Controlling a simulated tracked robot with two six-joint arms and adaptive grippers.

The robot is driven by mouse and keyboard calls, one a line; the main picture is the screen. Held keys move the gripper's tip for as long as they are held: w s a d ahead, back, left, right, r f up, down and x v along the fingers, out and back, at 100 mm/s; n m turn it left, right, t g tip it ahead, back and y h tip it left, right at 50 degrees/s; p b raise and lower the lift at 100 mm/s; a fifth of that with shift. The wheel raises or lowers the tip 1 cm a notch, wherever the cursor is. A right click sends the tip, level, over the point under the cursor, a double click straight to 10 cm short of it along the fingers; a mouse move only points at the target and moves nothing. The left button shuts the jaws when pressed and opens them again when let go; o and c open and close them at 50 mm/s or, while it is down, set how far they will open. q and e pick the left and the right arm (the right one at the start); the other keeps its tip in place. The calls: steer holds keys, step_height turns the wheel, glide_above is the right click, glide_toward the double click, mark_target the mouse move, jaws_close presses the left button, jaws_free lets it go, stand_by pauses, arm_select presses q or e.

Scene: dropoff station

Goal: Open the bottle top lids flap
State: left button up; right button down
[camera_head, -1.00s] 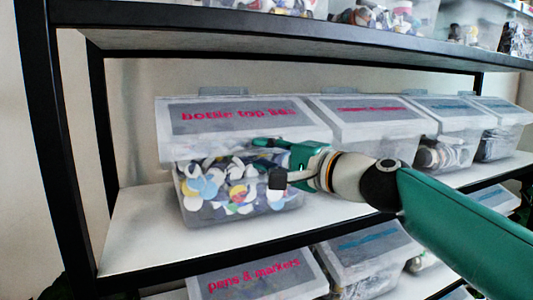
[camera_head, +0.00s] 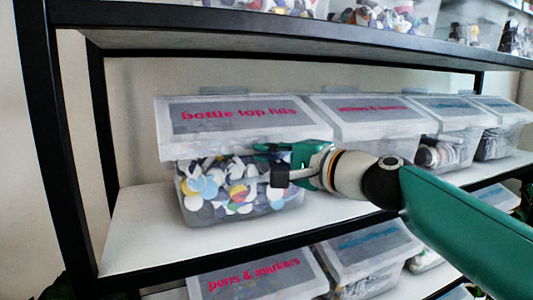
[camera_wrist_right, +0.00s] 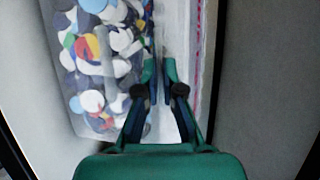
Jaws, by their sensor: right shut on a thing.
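The bottle top lids flap (camera_head: 175,140) is a whitish translucent panel with a grey label and pink lettering. In the right wrist view, my right gripper's fingers (camera_wrist_right: 158,72) are closed on the edge of the flap (camera_wrist_right: 178,25), with the bottle tops (camera_wrist_right: 100,50) to the left. The exact contact is partly hidden. My left gripper is not in view.
Similar flap bins (camera_head: 372,135) stand close on the right on the same white shelf (camera_head: 140,235). Another shelf (camera_head: 250,38) is above. A pens & markers bin (camera_head: 255,285) is below. A black post (camera_head: 65,150) stands at left.

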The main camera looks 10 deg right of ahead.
steer(key=shift+s+d+r+p, duration=0.1)
steer(key=shift+s+r+p, duration=0.15)
steer(key=shift+r+p, duration=0.4)
step_height(320, 180, up, 12)
steer(key=s+p, duration=0.1)
steer(key=p, duration=0.8)
steer(key=shift+d+f, duration=0.2)
steer(key=c, duration=1.3)
jaws_free()
steer(key=shift+s, duration=0.1)
steer(key=shift+a+f, duration=0.1)
steer(key=shift+w, duration=0.2)
